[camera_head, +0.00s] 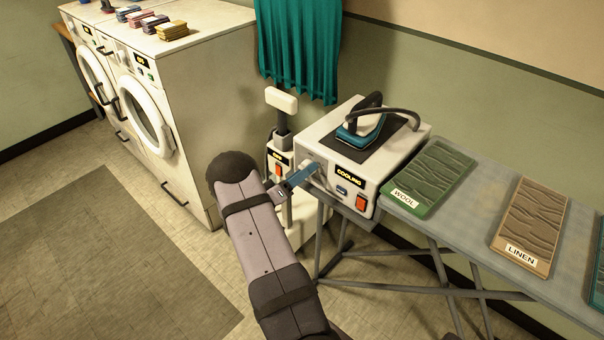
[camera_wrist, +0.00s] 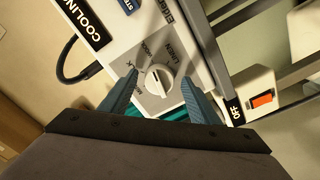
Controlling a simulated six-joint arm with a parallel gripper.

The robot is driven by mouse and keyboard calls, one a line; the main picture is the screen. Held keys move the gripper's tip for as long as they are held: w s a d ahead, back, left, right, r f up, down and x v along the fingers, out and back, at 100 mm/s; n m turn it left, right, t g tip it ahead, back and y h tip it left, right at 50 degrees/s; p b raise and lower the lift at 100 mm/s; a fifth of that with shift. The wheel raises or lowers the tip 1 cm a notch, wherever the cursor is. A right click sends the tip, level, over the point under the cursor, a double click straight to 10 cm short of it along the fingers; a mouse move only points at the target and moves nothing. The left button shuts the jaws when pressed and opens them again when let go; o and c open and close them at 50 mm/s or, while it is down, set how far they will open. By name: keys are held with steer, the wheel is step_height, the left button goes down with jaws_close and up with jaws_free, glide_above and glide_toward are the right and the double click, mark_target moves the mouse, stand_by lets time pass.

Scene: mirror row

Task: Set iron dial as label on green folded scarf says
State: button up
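The green folded scarf (camera_head: 437,172) lies on the ironing board, and its white label reads WOOL. The iron (camera_head: 362,122) rests on top of a white station (camera_head: 318,138) whose display reads COOLING. The dial's exact setting is hard to tell. My gripper (camera_wrist: 159,76) is open, with one blue finger on each side of the dial; contact is unclear. In the head view my gripper (camera_head: 309,174) is at the station's front, and the dial is hidden.
A brown folded cloth labelled LINEN (camera_head: 532,222) lies further right on the ironing board (camera_head: 468,215). A white appliance (camera_head: 279,165) with a red switch and OFF display stands left of the station.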

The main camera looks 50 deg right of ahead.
steer(key=a+b, duration=0.1)
steer(key=a, duration=0.6)
steer(key=shift+a, duration=0.15)
stand_by(0.7)
